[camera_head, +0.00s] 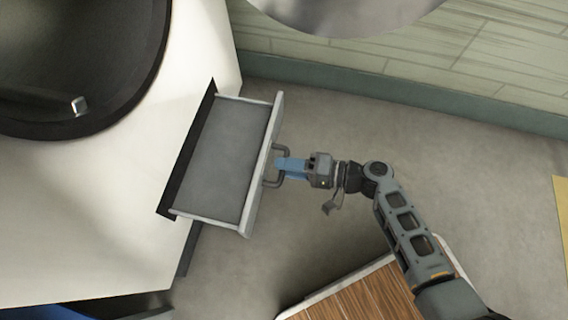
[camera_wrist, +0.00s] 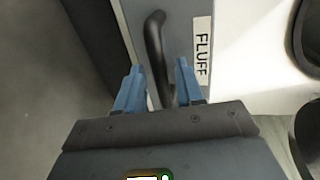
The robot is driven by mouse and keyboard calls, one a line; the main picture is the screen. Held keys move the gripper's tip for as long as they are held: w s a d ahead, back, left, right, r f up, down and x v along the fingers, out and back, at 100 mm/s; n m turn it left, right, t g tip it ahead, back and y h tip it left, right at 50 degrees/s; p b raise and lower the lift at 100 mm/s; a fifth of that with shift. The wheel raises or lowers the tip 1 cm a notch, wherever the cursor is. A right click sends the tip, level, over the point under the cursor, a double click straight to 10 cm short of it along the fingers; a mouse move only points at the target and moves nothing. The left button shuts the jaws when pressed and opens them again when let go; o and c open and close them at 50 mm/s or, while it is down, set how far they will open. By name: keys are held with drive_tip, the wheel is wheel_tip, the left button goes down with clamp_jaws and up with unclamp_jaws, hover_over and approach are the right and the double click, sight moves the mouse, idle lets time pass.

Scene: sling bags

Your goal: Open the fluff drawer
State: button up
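The drawer (camera_head: 225,150) is pulled well out of the white cabinet, and its grey inside looks empty. Its dark bar handle (camera_head: 282,149) is on the front panel (camera_head: 262,165). In the wrist view, a label reading FLUFF (camera_wrist: 202,46) is on the drawer front beside the handle (camera_wrist: 154,40). My gripper (camera_head: 279,164) is at the handle. In the wrist view, the blue fingers of my gripper (camera_wrist: 159,68) stand apart on either side of the handle, with gaps visible beside the bar. The handle's lower end is hidden behind my gripper.
The white countertop (camera_head: 75,220) with a dark round basin (camera_head: 75,50) lies to the left. A wooden surface with a pale edge (camera_head: 350,290) is at the bottom. Free floor (camera_head: 450,160) lies to the right, up to the green wall (camera_head: 450,45).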

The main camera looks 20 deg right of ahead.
drive_tip(key=p+v, duration=0.1)
drive_tip(key=v, duration=0.5)
drive_tip(key=shift+s+d, duration=0.15)
drive_tip(key=shift+d, duration=0.15)
